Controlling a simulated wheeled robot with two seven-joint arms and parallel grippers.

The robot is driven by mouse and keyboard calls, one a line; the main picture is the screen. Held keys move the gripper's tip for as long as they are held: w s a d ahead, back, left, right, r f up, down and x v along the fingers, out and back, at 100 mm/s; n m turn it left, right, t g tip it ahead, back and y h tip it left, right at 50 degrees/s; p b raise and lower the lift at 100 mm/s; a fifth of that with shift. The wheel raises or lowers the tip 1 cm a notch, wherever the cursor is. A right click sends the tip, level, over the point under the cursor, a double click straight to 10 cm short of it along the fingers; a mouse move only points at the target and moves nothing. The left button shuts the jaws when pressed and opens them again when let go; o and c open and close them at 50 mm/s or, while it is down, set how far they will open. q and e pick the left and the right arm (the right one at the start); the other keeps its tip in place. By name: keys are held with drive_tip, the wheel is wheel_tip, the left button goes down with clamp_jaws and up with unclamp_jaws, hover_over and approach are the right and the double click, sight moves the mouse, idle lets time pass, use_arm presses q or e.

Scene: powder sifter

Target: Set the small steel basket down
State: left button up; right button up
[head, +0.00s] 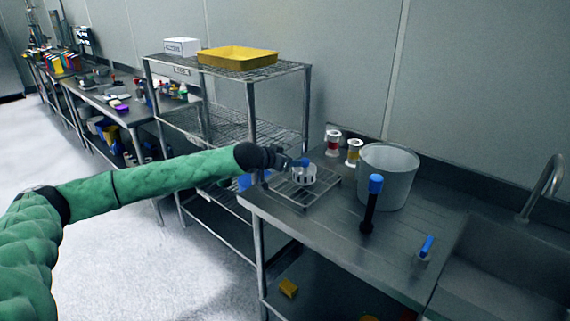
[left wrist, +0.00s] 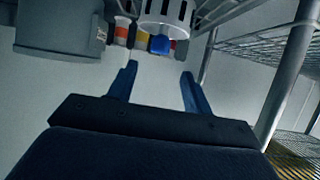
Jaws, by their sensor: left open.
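The small steel basket (head: 304,176) is a slotted cylinder with a blue handle end. It appears upright on a wire rack (head: 283,197) at the left end of the steel counter. In the left wrist view the basket (left wrist: 165,14) is at the top edge, partly cut off, its blue end facing my gripper. My left gripper (head: 284,161) is just left of the basket. Its two blue fingers are spread in the left wrist view (left wrist: 159,70), with nothing between them, and the blue end appears just past the tips. My right gripper is in neither view.
A large grey bucket (head: 388,180) stands right of the rack, with two spools (head: 333,143) behind. A black tool with a blue top (head: 370,207) and a small blue-handled item (head: 425,249) stand in front. A wire shelf (head: 252,88) is left; a sink (head: 495,270) is right.

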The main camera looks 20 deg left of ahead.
use_arm(q)
drive_tip(key=shift+v, duration=0.9)
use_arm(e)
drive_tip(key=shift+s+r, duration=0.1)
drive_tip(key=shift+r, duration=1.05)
